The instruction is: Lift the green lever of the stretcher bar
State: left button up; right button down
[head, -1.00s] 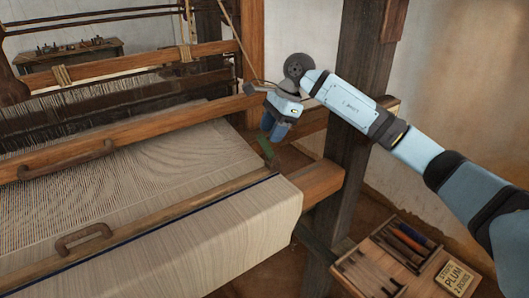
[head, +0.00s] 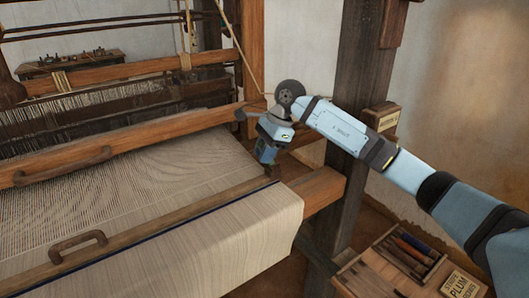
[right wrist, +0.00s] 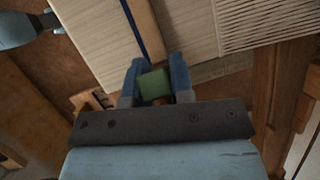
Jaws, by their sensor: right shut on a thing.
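The stretcher bar (head: 150,221) is a long wooden strip lying across the woven cloth (head: 225,230); it also shows in the right wrist view (right wrist: 142,28). The green lever (right wrist: 154,85) is at the bar's end near the cloth's right edge. In the right wrist view it sits between the two blue fingers of my right gripper (right wrist: 154,82). In the head view my right gripper (head: 267,154) is low at the bar's end, shut on the lever, and hides most of it.
A wooden beam with a handle (head: 62,167) crosses behind the bar, and a curved wooden handle (head: 77,245) stands at the front left. A dark post (head: 352,120) rises right of my gripper. A tool tray (head: 400,255) and a lettered sign (head: 460,283) are at lower right.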

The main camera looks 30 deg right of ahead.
jog(key=shift+a+f+h+b, duration=0.3)
jog(key=shift+a+h+b, duration=0.2)
jog(key=shift+h, duration=0.6)
jog(key=c, duration=1)
grip_release()
jog(key=b+v, duration=0.1)
jog(key=v, duration=1.3)
jog(key=shift+a, duration=0.2)
jog(key=shift+s, duration=0.1)
